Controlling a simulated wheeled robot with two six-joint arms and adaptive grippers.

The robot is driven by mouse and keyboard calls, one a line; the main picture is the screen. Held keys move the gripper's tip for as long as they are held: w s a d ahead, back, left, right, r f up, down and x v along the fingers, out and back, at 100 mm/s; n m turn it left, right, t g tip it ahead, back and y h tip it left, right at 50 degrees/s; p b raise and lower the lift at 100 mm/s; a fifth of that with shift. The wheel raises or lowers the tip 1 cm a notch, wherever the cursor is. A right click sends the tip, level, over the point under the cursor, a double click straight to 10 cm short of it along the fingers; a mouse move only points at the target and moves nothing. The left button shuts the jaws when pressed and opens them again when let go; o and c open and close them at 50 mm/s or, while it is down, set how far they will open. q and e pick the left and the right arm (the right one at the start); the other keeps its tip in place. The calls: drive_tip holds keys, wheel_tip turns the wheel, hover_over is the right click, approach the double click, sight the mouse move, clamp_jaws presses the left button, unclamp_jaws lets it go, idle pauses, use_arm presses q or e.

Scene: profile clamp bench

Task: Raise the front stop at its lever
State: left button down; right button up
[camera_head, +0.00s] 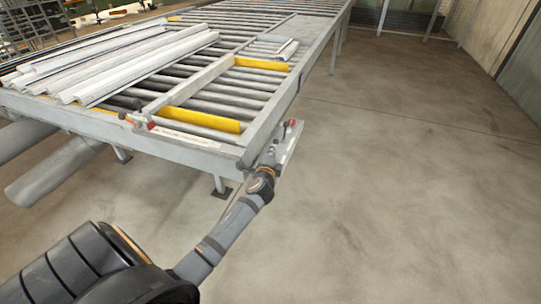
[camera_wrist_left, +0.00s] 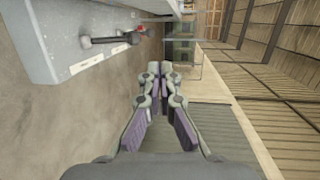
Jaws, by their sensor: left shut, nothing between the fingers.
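My left gripper (camera_head: 270,155) is at the near right corner of the roller conveyor (camera_head: 215,158). In the left wrist view its fingertips (camera_wrist_left: 160,68) are together, with nothing between them. A dark lever (camera_wrist_left: 108,40) with a red part (camera_wrist_left: 140,29) sits on a grey metal side face, up and left of the fingertips and apart from them. In the head view a small red part (camera_head: 293,122) shows on a grey plate (camera_head: 291,142) just beyond the gripper; the lever itself is hard to make out there. I cannot tell the stop's position. My right gripper is not in view.
Long pale profiles (camera_head: 120,60) lie on the rollers at left. Yellow bars (camera_head: 200,119) lie across the rollers, beside a pale bar (camera_head: 190,85). Another red-tipped fitting (camera_head: 148,125) is on the front edge. Bare floor (camera_head: 400,180) is free to the right.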

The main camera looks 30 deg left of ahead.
use_arm(q)
drive_tip(key=s, duration=0.1)
drive_tip(key=s+d+r, duration=0.1)
drive_tip(key=shift+s+r, duration=0.2)
drive_tip(key=shift+s, duration=0.2)
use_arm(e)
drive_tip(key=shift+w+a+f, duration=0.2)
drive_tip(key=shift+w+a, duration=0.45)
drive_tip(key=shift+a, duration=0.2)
use_arm(q)
drive_tip(key=shift+d, duration=0.1)
